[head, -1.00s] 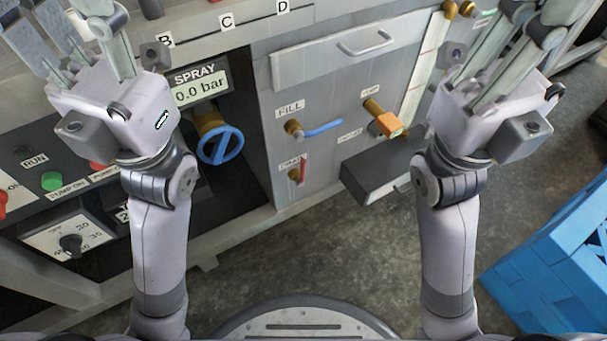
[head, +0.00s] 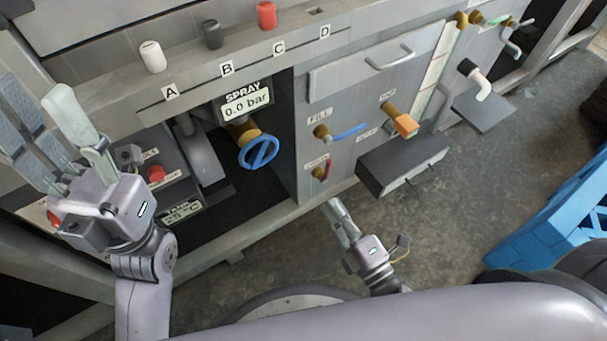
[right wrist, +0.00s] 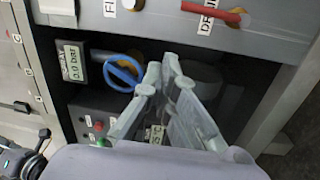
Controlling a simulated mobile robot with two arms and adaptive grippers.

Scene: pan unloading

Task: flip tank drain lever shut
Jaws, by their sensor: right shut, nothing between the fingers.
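The drain lever (head: 328,171) is a small red handle on a brass valve low on the grey panel, under the blue fill lever (head: 349,132). It stands roughly upright in the head view. In the right wrist view the red lever (right wrist: 207,11) shows at the top edge, beside its label. My right gripper (head: 333,205) is shut and empty, just below the drain lever and apart from it; its fingertips meet in the right wrist view (right wrist: 162,66). My left gripper (head: 45,108) is open and empty at the far left.
A blue handwheel (head: 258,152) sits left of the drain valve. A dark box (head: 395,170) juts from the panel to the right, below an orange-handled valve (head: 404,125). A blue crate (head: 545,225) stands at the right. Floor between is clear.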

